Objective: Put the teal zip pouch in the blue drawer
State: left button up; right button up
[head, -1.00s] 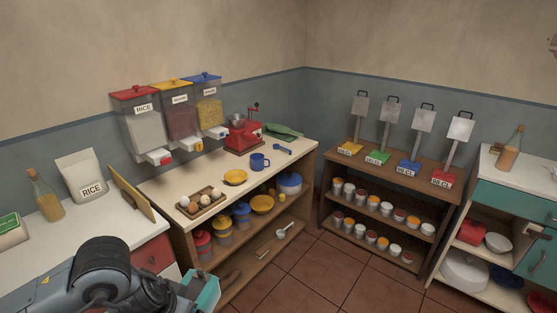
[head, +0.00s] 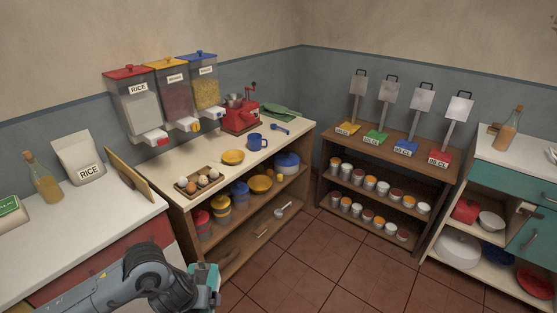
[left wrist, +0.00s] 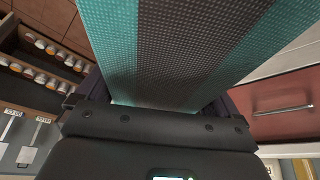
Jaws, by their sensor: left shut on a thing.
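The teal zip pouch (head: 212,277) shows in part at the bottom of the head view. In the left wrist view it is a woven teal panel (left wrist: 108,40) with a broad dark stripe, filling the upper middle. My left gripper (head: 204,285) is shut on the pouch and holds it up in front of the counters. In the left wrist view the pouch rises from between the jaws (left wrist: 155,108). No drawer that is clearly blue shows; a teal drawer front (head: 515,190) is on the right cabinet. My right gripper is out of view.
A white counter with a red drawer (head: 95,265) stands at left. A wooden shelf unit (head: 190,205) carries eggs, bowls and a red grinder (head: 240,118). A second shelf (head: 335,205) holds several jars. The tiled floor (head: 330,270) is clear.

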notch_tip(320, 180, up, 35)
jog(key=p, duration=3.4)
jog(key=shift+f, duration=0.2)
